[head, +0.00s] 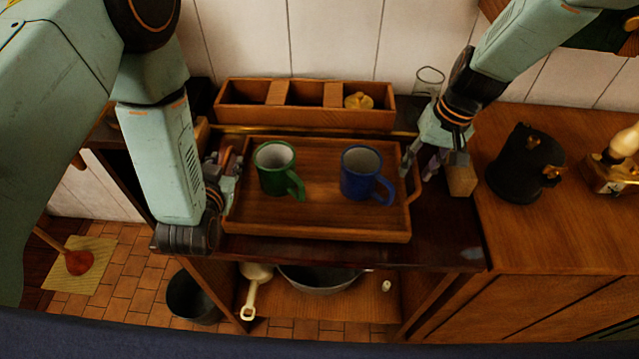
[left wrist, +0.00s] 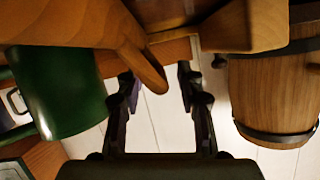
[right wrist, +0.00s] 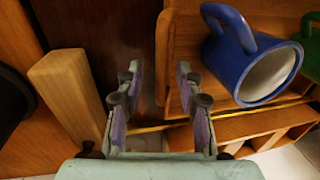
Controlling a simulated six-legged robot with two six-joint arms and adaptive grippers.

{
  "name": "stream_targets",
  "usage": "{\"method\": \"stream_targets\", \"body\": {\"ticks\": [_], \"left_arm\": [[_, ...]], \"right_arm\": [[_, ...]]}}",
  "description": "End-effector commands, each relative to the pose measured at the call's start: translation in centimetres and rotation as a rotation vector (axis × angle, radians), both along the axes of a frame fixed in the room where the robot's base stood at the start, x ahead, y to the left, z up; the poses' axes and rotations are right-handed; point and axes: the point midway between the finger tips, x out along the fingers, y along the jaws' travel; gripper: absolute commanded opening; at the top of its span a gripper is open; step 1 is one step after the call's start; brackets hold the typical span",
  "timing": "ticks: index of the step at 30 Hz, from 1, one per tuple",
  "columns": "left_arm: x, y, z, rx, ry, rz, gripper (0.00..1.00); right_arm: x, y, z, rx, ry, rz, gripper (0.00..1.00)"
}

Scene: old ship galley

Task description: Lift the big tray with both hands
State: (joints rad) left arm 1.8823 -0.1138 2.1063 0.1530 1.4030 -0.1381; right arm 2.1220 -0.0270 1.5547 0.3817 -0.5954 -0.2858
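The big wooden tray (head: 320,222) lies flat on the dark counter, with a green mug (head: 274,170) and a blue mug (head: 362,173) standing in it. My left gripper (head: 230,168) is at the tray's left side. In the left wrist view its fingers (left wrist: 158,88) are apart, with the end of a wooden handle (left wrist: 143,62) showing between the tips. My right gripper (head: 418,160) is at the tray's right side. In the right wrist view its fingers (right wrist: 158,80) are apart, with the tray's handle (right wrist: 162,55) between or just beyond the tips; contact is unclear.
A wooden box with compartments (head: 300,118) stands behind the tray. A wooden block (head: 461,181) is close to my right gripper, and a black pot (head: 522,165) stands further right. A barrel (left wrist: 270,95) shows in the left wrist view. A shelf below holds a metal bowl (head: 320,280).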

Motion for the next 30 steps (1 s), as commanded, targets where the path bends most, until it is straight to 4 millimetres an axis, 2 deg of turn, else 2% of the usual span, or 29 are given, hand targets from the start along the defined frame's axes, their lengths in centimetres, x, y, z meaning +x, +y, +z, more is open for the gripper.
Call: {"method": "stream_targets", "body": {"ticks": [4,14,26,27,30], "left_arm": [[0.92,0.20,-0.34,-0.001,0.000,0.001,0.38],[1.08,0.19,-0.40,0.000,0.000,0.000,0.37],[1.06,0.17,-0.39,0.000,0.000,0.000,0.03],[1.06,0.17,-0.39,0.000,0.000,0.000,0.00],[1.05,0.17,-0.42,0.000,0.001,0.000,0.00]], "right_arm": [[0.10,0.30,-0.90,0.000,-0.002,0.000,0.36],[0.08,0.32,-1.07,0.000,-0.001,0.000,0.35],[0.08,0.31,-1.05,0.000,-0.001,0.000,0.02],[0.08,0.32,-1.05,0.000,-0.001,0.000,0.00],[0.08,0.32,-1.05,0.000,-0.001,0.000,0.00]]}}
